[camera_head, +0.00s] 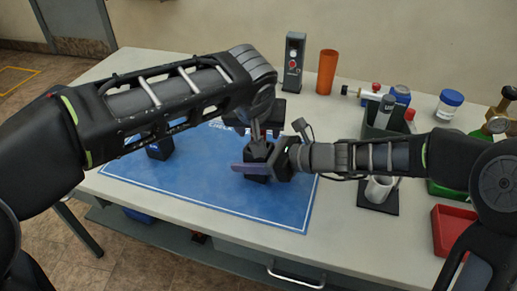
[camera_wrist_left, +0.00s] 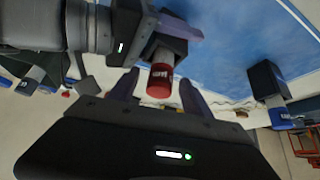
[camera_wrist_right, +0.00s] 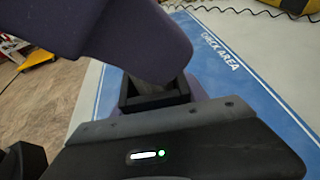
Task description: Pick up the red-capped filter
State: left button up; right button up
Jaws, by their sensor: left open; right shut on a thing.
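The red-capped filter (camera_wrist_left: 160,80) shows in the left wrist view, its grey body standing in a black block (camera_wrist_left: 172,42). My left gripper (camera_wrist_left: 158,92) is open, with its purple fingers to either side of the red cap; whether they touch it I cannot tell. In the head view the cap and the left fingertips are hidden behind my left arm. My right gripper (camera_head: 262,168) is shut on the black block, which also shows between its fingers in the right wrist view (camera_wrist_right: 155,92).
A second black block (camera_head: 160,149) holds a blue-capped filter (camera_wrist_left: 285,118) at the left of the blue mat (camera_head: 210,185). A grey box (camera_head: 293,62), orange cylinder (camera_head: 327,72), bottles and a red tray (camera_head: 452,228) stand behind and right. The mat's front is clear.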

pick_arm(q)
jog(key=shift+w+f, duration=0.4)
jog(key=shift+f, duration=0.15)
jog(key=shift+c, duration=0.3)
grip_shut()
dwell(0.3)
